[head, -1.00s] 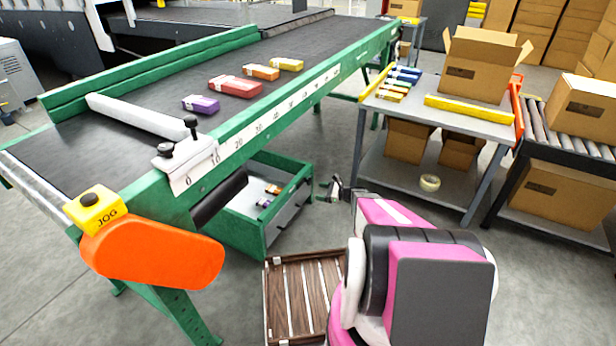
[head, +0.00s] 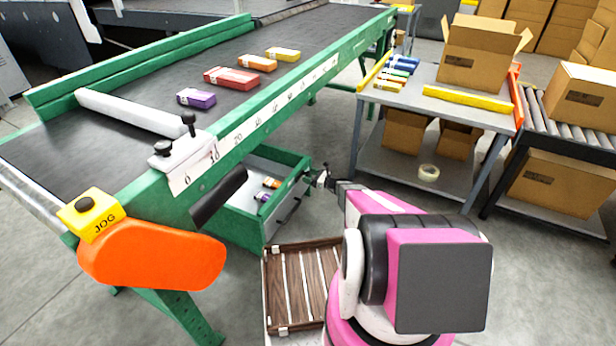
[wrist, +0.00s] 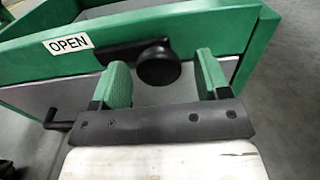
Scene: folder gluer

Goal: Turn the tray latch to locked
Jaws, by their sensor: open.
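The green-rimmed tray (head: 283,217) sits under the conveyor, with small boxes inside. Its front fills much of the wrist view (wrist: 28,97). The tray latch (wrist: 157,65) is a black bar with a round knob at its right end; the bar lies roughly level and points left toward a white OPEN label (wrist: 68,43). My gripper (wrist: 161,62) is open, its green fingers on either side of the knob, with visible gaps; whether they reach its depth is unclear. In the head view my gripper (head: 321,178) is at the tray's front right, where the latch is too small to make out.
A grey table (head: 445,115) with boxes stands to the right. The orange conveyor guard (head: 150,258) is at left.

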